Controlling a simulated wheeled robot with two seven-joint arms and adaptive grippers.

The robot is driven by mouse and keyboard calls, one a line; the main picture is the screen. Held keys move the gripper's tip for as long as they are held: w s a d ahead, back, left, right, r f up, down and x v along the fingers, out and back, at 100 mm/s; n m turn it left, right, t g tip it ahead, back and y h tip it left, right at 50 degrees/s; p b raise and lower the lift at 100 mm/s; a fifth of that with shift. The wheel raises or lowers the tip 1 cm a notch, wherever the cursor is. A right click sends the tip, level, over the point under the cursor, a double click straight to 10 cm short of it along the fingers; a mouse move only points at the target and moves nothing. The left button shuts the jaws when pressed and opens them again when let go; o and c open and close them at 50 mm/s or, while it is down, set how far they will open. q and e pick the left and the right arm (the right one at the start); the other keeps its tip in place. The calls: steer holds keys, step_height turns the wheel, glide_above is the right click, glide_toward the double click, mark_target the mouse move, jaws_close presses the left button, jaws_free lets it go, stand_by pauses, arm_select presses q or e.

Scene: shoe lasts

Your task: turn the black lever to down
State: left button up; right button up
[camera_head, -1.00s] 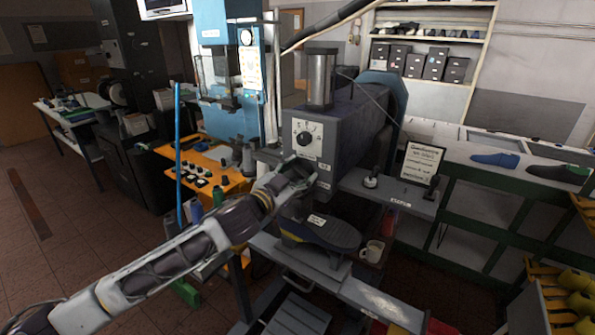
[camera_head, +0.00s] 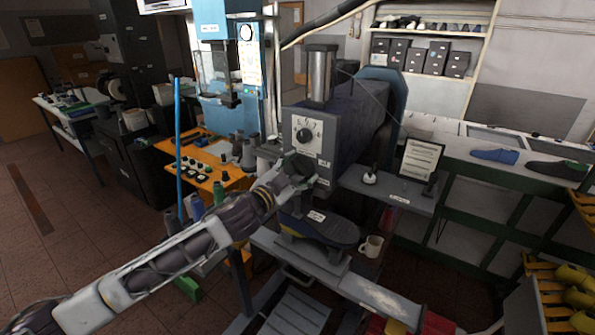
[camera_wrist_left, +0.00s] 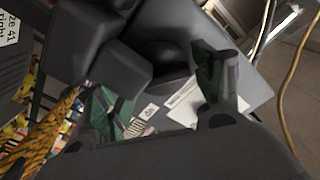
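A black dial-like control (camera_head: 304,135) sits on the grey front panel of the press machine (camera_head: 330,150). I cannot tell for sure which is the black lever. My left gripper (camera_head: 298,170) is at the panel's lower part, below the dial and apart from it. In the left wrist view my left gripper (camera_wrist_left: 160,100) has its two fingers well apart, with dark block-like parts and a dark rounded part (camera_wrist_left: 165,58) beyond them. Contact cannot be told. My right gripper is in neither view.
A framed sign (camera_head: 420,160) stands on the side shelf. An orange table (camera_head: 205,172) with controls is on the left. A blue pole (camera_head: 177,140) stands beside it.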

arm_select(q)
steer(key=shift+o, duration=0.4)
steer(key=shift+a, duration=0.1)
steer(key=shift+v, duration=0.8)
steer(key=v, duration=1)
steer(key=shift+s, duration=0.15)
